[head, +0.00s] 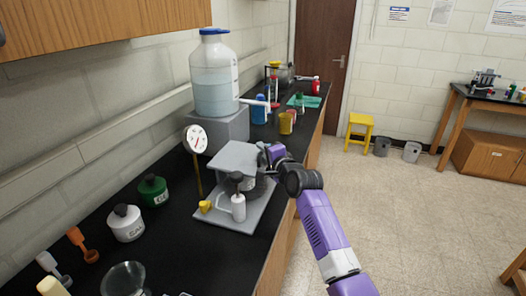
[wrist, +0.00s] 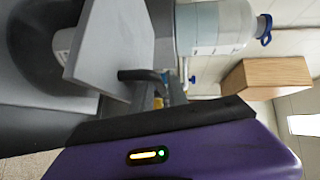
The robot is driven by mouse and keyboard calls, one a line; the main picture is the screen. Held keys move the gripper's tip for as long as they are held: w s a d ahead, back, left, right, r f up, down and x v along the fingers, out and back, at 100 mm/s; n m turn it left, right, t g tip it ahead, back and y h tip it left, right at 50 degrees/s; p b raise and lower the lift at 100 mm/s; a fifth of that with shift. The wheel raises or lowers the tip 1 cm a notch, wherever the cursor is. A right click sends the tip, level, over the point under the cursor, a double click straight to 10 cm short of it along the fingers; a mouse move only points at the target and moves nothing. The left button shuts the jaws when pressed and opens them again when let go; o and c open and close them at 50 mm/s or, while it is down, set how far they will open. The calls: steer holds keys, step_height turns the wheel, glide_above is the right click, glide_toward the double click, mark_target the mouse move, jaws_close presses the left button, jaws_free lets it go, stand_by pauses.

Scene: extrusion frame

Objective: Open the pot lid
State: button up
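No pot lid can be told with certainty. A grey square plate (head: 235,157) sits raised at the head of a grey stand (head: 225,212), above a dark round body (head: 262,190) that my arm partly hides. In the wrist view the plate (wrist: 110,45) is close and looks slanted, with a dark bar-like part (wrist: 138,75) at its edge. My gripper (head: 268,155) is at the plate's right side in the head view; contact is unclear. A silvery pot-like vessel (head: 286,76) stands at the counter's far end.
A white bottle (head: 238,207) and yellow cup (head: 205,207) stand on the stand's base. Behind are a gauge (head: 196,139) and a large water jug (head: 214,80) on a grey block. A green jar (head: 153,190) and white jar (head: 126,223) are left.

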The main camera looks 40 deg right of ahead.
steer(key=shift+c, duration=0.5)
jaws_close()
steer(key=shift+f, duration=0.1)
stand_by(0.8)
